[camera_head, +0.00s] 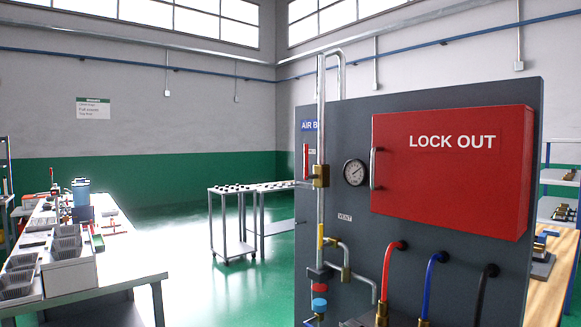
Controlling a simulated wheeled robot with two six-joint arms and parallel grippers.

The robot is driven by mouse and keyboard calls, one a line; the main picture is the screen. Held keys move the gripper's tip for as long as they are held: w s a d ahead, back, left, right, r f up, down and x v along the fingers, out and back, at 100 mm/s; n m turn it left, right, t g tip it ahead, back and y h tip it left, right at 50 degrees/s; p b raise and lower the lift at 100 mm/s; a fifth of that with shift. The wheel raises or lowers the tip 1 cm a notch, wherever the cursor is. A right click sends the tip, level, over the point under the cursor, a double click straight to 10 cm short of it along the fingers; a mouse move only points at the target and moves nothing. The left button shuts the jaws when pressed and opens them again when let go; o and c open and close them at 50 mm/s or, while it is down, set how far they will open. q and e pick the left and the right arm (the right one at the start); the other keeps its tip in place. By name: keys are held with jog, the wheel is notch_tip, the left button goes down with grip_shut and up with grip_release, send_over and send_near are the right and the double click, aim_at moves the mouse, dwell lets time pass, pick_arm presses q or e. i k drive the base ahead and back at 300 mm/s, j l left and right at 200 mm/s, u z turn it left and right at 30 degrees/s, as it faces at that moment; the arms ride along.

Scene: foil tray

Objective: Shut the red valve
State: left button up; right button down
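The red valve handle (306,161) is a narrow red lever on the left side of the dark grey air panel. It stands upright, in line with the vertical steel pipe beside it. A brass valve body (321,176) sits on that pipe at the lever's lower end. A yellow lever (320,236) is lower on the same pipe, near the VENT label (345,217). Neither of my grippers shows in this view.
The grey panel (420,280) carries a red LOCK OUT box (450,170), a gauge (354,172) and red, blue and black hoses. A workbench (110,265) with bins stands at left, a wheeled cart (230,215) behind. Green floor between is clear.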

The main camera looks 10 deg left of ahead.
aim_at(306, 177)
jog(key=i+j, duration=0.15)
jog(key=i, duration=0.3)
jog(key=i+j, duration=0.15)
jog(key=i, duration=0.3)
